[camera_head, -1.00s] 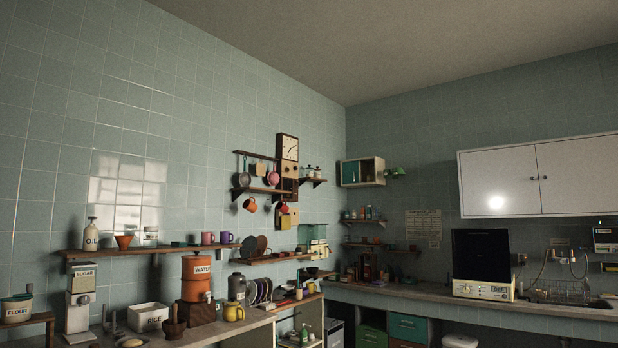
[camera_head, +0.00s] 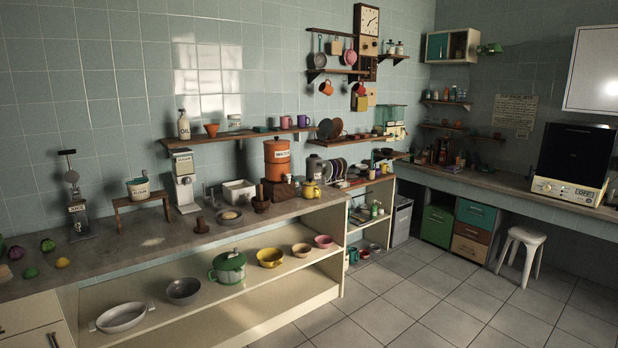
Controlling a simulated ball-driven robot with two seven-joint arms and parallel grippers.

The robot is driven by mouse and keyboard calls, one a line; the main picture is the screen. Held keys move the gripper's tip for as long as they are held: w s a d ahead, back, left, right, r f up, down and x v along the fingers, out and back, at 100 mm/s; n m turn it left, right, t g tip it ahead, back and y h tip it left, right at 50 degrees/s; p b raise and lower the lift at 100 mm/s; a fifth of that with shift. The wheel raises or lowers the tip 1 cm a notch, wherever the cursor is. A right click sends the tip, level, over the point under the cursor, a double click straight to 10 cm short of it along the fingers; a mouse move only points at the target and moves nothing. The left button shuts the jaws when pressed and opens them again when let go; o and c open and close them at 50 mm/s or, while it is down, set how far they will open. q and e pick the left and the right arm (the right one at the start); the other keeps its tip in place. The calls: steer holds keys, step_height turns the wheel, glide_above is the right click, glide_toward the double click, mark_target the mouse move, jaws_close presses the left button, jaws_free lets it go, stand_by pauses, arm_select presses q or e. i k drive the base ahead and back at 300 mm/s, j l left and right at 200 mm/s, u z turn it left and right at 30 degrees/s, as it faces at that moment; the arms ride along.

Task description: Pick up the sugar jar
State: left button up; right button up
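A tall pale dispenser (camera_head: 184,181) stands on the counter against the tiled wall, left of the middle. Its label is too small to read now; in the earlier frame it seems to read SUGAR. A small glass jar (camera_head: 234,122) with a pale lid sits on the wall shelf above; I cannot read any label on it. I cannot tell for sure which of these is the sugar jar. Neither of my grippers is in view.
A flour tub (camera_head: 138,188) on a small wooden stand is left of the dispenser. A white box (camera_head: 239,191) and an orange water dispenser (camera_head: 278,160) are to its right. Pots stand on the open lower shelf (camera_head: 257,303).

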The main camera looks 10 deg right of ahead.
mark_target(390, 48)
steer(key=i+l+z, duration=0.65)
steer(key=i+z, duration=0.15)
steer(key=i+l+z, duration=0.1)
steer(key=i+z, duration=0.4)
steer(key=i, duration=4.4)
